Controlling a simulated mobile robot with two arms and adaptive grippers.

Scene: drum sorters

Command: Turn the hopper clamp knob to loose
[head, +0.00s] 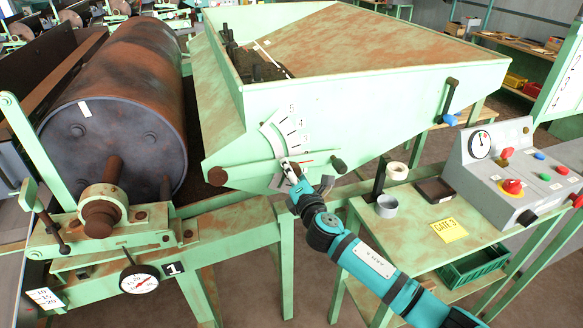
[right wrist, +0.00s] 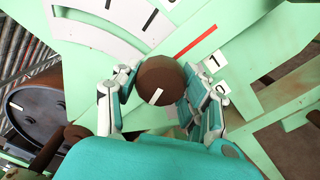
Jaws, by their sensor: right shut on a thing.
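A round brown knob (right wrist: 160,80) with a short white mark sits between the fingers of my right gripper (right wrist: 162,95) in the right wrist view. The gripper is shut on it, with fingers on both sides. The white mark lies slanted on the knob's near face. In the head view my right gripper (head: 288,172) reaches the front face of the green hopper (head: 330,108), below a white scale plate (head: 285,125); the knob is hidden there by the fingers. A red line (right wrist: 203,39) runs up and right from beside the knob, near small number labels. My left gripper is not in view.
A dark knob (head: 338,165) and a brown knob (head: 217,176) stick out either side of my gripper. A large rusty drum (head: 120,100) lies left. A side table (head: 400,215) with tape rolls and a control box (head: 515,165) stand right.

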